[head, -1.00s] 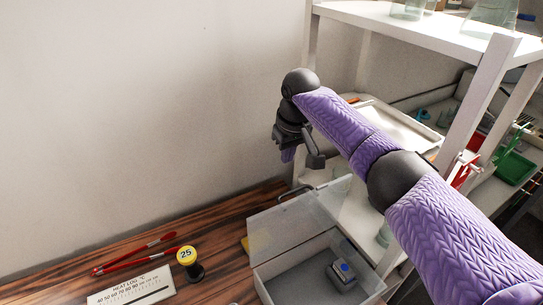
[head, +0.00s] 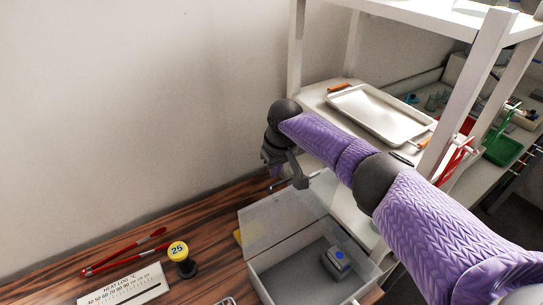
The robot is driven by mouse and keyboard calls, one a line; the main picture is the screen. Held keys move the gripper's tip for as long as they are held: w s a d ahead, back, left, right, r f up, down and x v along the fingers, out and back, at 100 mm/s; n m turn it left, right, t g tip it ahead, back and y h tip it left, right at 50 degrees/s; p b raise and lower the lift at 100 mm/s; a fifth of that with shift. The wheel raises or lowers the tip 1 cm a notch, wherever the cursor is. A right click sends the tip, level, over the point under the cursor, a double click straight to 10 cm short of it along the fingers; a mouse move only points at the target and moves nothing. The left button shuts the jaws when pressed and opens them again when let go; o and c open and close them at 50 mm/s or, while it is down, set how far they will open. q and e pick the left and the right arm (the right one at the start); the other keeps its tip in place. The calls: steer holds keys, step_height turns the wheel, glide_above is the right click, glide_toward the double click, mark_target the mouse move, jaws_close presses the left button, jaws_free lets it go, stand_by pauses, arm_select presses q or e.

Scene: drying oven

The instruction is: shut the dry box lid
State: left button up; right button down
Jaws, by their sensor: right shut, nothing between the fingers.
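The dry box (head: 262,284) is a pale translucent container at the front right of the wooden table. Its lid (head: 275,226) stands open, tilted up and back at the box's far side. Inside the box sits a small grey object with a blue dot (head: 337,262). My right gripper (head: 283,184) hangs just above and behind the raised lid, pointing down. It is shut and empty. I cannot tell whether it touches the lid. My left gripper is out of view.
On the table are a yellow-topped weight marked 25 (head: 179,251), a heat log card (head: 123,285) and red tongs (head: 123,252). A white shelf rack (head: 295,60) with a metal tray (head: 380,113) stands behind on the right. A plain wall closes the back left.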

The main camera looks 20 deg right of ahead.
steer(key=shift+s, duration=0.7)
steer(key=shift+p, duration=0.3)
